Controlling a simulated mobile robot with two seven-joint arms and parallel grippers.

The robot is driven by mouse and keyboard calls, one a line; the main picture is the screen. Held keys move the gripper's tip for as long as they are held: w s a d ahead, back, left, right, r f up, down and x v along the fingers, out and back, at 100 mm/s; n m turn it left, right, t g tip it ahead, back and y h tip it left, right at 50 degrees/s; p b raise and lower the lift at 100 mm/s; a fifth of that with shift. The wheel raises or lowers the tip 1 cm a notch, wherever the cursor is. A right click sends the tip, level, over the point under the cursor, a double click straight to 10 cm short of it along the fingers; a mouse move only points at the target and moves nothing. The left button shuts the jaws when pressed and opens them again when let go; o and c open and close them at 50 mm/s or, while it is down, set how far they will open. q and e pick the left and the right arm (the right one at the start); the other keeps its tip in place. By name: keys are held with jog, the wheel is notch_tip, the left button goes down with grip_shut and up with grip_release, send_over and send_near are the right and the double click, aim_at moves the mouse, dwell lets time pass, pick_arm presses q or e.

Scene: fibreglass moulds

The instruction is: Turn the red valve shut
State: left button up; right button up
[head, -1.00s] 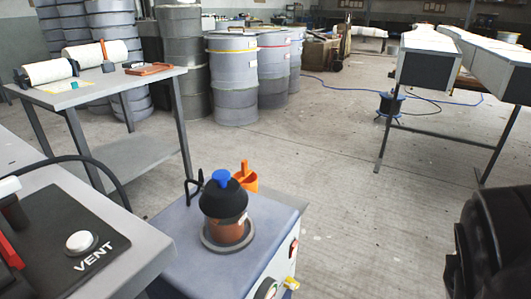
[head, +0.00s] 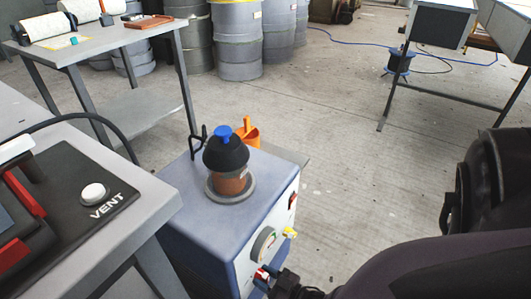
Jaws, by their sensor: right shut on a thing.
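The red valve (head: 261,273) is low on the front face of the blue-grey pump box (head: 185,205), at the bottom of the head view. Only a small part of it shows. My right gripper (head: 272,280) is at the valve, shut on it. Its dark fingers and my right arm hide much of the valve, so its exact angle cannot be told. My left gripper is not in view.
A gauge (head: 263,244), a yellow fitting (head: 290,233) and a red switch (head: 292,201) are on the box's front. The VENT panel table (head: 150,200) is left.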

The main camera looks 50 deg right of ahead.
jog(key=n, duration=0.4)
jog(key=shift+a+n, duration=0.1)
jog(key=shift+n, duration=0.2)
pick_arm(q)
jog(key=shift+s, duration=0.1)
pick_arm(e)
jog(key=shift+s+f+n, duration=0.1)
jog(key=shift+n, duration=1.9)
jog(key=o, duration=0.9)
jog(key=shift+s, duration=0.3)
pick_arm(q)
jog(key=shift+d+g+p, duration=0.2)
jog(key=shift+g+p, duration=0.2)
jog(key=shift+p, duration=0.4)
pick_arm(e)
jog(key=s, duration=0.6)
jog(key=s+d, duration=0.1)
jog(key=s, duration=0.3)
